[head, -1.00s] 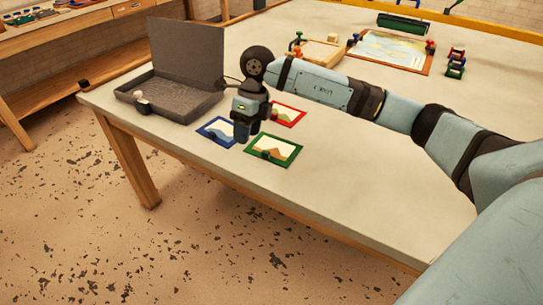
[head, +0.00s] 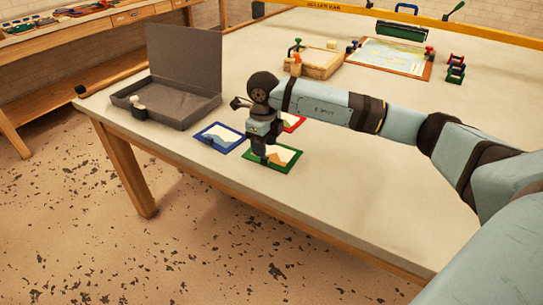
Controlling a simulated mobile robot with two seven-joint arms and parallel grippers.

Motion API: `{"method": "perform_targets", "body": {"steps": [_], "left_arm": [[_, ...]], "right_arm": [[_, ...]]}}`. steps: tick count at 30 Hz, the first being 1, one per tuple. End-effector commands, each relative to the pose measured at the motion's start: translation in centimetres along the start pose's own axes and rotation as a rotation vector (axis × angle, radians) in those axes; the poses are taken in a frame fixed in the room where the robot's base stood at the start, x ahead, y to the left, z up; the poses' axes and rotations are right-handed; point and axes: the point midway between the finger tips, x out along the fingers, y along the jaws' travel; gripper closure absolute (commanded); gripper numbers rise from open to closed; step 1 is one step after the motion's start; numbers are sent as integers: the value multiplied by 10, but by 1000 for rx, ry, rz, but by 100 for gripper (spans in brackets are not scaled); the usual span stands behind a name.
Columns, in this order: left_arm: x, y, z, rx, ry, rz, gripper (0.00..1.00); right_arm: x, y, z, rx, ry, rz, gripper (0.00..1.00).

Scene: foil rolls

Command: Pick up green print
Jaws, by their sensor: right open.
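The green print (head: 289,162), a small picture with a green border, lies flat on the table near its front edge. My right gripper (head: 266,158) points down over the print's left part, with its fingers open; whether the fingertips touch the print I cannot tell. The gripper hides part of the green print. The blue-bordered print (head: 219,137) lies to the left. The red-bordered print (head: 294,121) lies behind, partly hidden by my right gripper. My left gripper is not in view.
An open grey box (head: 170,109) with a raised lid stands at the table's left, a white-knobbed object (head: 137,104) at its front corner. A wooden block (head: 313,62), a framed picture (head: 390,57) and small coloured spools (head: 456,68) stand farther back. The table front right is clear.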

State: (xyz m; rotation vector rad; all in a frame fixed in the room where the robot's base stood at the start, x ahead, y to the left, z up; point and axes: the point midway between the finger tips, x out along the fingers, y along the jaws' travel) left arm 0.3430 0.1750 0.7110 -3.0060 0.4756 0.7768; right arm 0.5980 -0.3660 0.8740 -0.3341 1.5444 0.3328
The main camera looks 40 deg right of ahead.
Motion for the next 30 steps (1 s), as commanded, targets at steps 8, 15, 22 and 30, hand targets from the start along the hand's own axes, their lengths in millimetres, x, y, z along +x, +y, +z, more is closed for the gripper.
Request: {"method": "perform_targets", "body": {"steps": [8, 15, 22, 30], "left_arm": [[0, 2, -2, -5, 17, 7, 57], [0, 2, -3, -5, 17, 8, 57], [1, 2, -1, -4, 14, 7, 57], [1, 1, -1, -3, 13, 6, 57]], "right_arm": [[41, 0, 0, 0, 1, 1, 53], [41, 0, 0, 0, 0, 0, 58], [41, 0, 0, 0, 0, 0, 100], [40, 0, 0, 0, 0, 0, 100]]}}
